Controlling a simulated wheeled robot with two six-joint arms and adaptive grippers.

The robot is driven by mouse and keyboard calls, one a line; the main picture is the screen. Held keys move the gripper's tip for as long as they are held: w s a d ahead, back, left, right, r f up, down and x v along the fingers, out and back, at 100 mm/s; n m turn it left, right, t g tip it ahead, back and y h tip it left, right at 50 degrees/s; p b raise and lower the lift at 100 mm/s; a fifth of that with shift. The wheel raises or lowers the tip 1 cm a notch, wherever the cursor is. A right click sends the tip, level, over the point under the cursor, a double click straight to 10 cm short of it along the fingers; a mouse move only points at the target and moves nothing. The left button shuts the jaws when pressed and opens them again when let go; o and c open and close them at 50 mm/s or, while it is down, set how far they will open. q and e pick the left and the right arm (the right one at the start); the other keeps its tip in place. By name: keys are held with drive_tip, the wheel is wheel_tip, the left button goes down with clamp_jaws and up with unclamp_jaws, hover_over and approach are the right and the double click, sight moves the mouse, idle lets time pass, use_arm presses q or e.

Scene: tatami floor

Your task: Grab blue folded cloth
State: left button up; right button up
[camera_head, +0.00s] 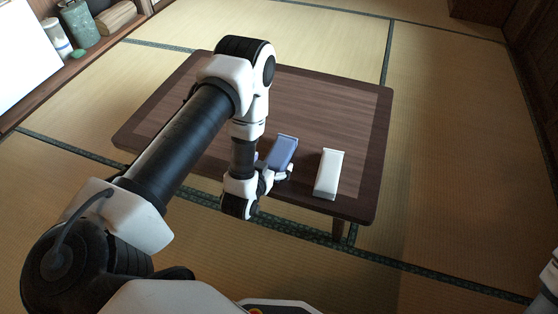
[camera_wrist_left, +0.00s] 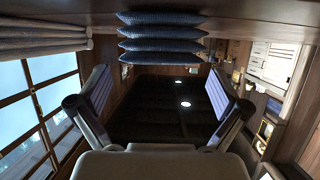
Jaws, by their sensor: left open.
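The blue folded cloth (camera_head: 283,152) lies on the low wooden table (camera_head: 330,95) near its front edge. In the left wrist view, which looks upside down, the cloth (camera_wrist_left: 160,38) shows as several stacked layers beyond the fingertips. My left gripper (camera_head: 274,170) is low at the table's front edge, at the near end of the cloth. Its fingers (camera_wrist_left: 160,88) are spread wide with nothing between them, and the cloth lies ahead, between their lines. The cloth's left side is partly hidden by my arm. My right gripper is out of view.
A white folded cloth (camera_head: 328,174) lies just right of the blue one, with a narrow gap. The rest of the visible tabletop is bare. Tatami floor surrounds the table. A shelf ledge at the upper left holds a green canister (camera_head: 79,24) and a jar (camera_head: 56,38).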

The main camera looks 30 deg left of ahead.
sight(276, 158)
use_arm(q)
drive_tip(key=b+x, duration=0.1)
drive_tip(key=x, duration=0.1)
drive_tip(key=b+x, duration=0.1)
drive_tip(key=x, duration=0.1)
drive_tip(key=shift+w+f, duration=0.15)
drive_tip(key=shift+f, duration=0.35)
drive_tip(key=shift+w+a, duration=0.1)
drive_tip(key=shift+w, duration=0.15)
drive_tip(key=shift+r, duration=0.1)
drive_tip(key=c, duration=1.2)
